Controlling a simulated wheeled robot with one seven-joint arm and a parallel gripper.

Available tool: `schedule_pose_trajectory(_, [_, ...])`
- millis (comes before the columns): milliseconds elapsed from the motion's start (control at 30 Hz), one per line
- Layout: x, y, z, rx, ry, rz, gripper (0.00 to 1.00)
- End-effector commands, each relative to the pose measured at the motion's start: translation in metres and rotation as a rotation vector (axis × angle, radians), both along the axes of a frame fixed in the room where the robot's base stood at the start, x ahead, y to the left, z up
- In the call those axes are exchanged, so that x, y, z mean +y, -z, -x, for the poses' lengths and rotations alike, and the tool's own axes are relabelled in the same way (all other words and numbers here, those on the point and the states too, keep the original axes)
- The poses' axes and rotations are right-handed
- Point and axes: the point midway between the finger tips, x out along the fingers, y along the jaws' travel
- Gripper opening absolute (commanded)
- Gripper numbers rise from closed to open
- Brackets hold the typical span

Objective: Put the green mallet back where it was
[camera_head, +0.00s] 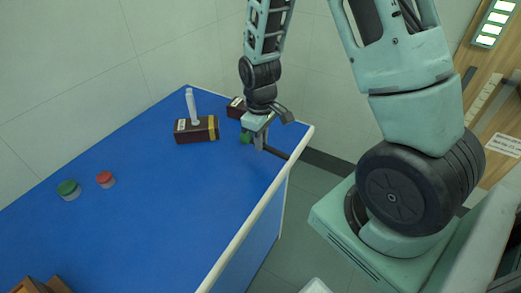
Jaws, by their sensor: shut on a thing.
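The green mallet shows as a small green head (245,138) and a dark handle (274,152) reaching right toward the bench edge. My gripper (261,145) points down over the far right part of the blue bench (165,210) and is shut on the mallet. The fingers hide the middle of the mallet. I cannot tell whether it touches the bench top or is slightly above it.
Left of my gripper is a dark brown box (184,136) with a white upright piece (190,104). Another dark box (236,108) stands just behind. A green-lidded jar (68,189) and red-lidded jar (105,179) stand left. The bench's middle is clear.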

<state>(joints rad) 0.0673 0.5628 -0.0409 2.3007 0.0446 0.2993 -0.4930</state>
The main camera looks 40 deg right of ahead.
Motion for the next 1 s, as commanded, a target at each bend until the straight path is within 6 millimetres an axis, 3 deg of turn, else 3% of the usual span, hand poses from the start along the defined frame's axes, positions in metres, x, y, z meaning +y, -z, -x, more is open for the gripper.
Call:
schedule_pose_trajectory(333, [0.0, 0.04, 0.001, 0.002, -0.001, 0.0, 0.0])
schedule_pose_trajectory(767, [0.0, 0.047, 0.0, 0.0, -0.001, 0.0, 0.0])
schedule_pose_trajectory(800, [0.0, 0.046, 0.0, -0.001, 0.0, 0.0, 0.24])
schedule_pose_trajectory(833, [0.0, 0.046, 0.0, -0.001, -0.001, 0.0, 0.32])
schedule_pose_trajectory(1000, [0.0, 0.046, 0.0, 0.0, 0.0, 0.0, 0.35])
